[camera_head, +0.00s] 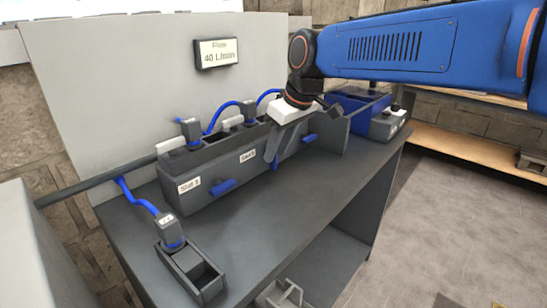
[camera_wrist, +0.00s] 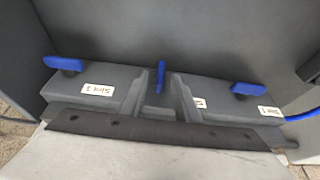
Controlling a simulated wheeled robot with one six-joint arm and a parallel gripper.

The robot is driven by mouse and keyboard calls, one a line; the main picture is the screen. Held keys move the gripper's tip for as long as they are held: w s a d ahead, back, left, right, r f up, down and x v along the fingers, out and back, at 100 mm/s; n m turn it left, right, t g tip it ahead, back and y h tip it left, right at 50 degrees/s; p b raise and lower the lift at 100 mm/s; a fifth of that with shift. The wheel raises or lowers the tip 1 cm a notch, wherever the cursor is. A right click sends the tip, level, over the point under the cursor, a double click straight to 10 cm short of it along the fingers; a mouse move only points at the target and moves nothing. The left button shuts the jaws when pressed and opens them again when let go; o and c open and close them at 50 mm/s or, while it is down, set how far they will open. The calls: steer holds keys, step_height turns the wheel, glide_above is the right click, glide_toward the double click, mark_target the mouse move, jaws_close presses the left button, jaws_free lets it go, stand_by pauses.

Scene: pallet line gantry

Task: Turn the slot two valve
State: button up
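The slot two valve is a blue handle (camera_head: 275,163) on the front of the dark grey rack, beside the partly hidden slot 2 label (camera_head: 247,156). In the wrist view the handle (camera_wrist: 160,78) stands lengthwise, across the direction of the other two handles. My gripper (camera_head: 270,152) reaches down to the rack front at slot two. In the wrist view its fingers (camera_wrist: 168,76) are apart, with the handle showing in the gap between them. I cannot tell whether either finger touches it.
Slot 1's blue handle (camera_head: 222,187) and slot 3's (camera_head: 310,138) sit either side. A wall display (camera_head: 217,52) reads Flow 40 L/min. Plugs with blue hoses stand on the rack; another plug (camera_head: 171,230) is in a small holder (camera_head: 208,287) at the bench front. Bare bench (camera_head: 270,215) lies before the rack.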

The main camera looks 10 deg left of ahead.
mark_target(274, 170)
steer(key=shift+x, duration=1.7)
steer(key=shift+c, duration=0.6)
jaws_close()
